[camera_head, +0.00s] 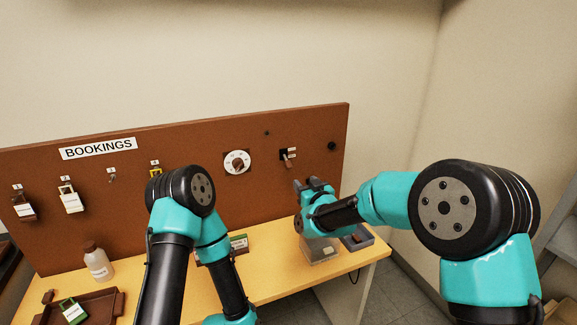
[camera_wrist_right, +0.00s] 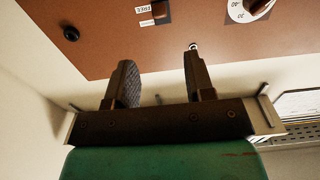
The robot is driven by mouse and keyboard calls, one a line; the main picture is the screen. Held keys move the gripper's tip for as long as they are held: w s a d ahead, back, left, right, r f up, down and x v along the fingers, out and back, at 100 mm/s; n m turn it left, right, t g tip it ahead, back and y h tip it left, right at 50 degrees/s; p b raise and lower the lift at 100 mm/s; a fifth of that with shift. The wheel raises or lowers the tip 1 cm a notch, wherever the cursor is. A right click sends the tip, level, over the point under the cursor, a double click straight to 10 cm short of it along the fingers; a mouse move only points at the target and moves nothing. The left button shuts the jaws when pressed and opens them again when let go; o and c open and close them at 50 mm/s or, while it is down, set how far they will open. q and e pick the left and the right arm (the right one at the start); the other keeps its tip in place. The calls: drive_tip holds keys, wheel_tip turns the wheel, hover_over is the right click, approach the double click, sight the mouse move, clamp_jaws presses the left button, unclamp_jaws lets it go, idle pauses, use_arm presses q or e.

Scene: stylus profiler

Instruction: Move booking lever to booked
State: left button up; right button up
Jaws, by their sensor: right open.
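The booking lever (camera_head: 289,155) is a small lever on a dark plate, mounted toward the right of the brown bookings board (camera_head: 215,135). In the head view its handle sticks out to the right of the dark plate. In the right wrist view the lever (camera_wrist_right: 160,12) is at the top edge, partly cut off, beside small white labels (camera_wrist_right: 146,15). My right gripper (camera_head: 305,183) is open and empty, below the lever and apart from it. In the wrist view its fingers (camera_wrist_right: 158,60) are spread and point toward the board. My left gripper is out of view.
A white dial (camera_head: 237,162) is left of the lever and a black knob (camera_head: 332,146) is right. A bottle (camera_head: 97,262), a brown tray (camera_head: 90,306) and a grey tray (camera_head: 358,240) are on the table. Space before the lever looks clear.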

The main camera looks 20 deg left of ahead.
sight(291, 167)
drive_tip(key=x, duration=1.4)
drive_tip(key=shift+c, duration=0.2)
clamp_jaws()
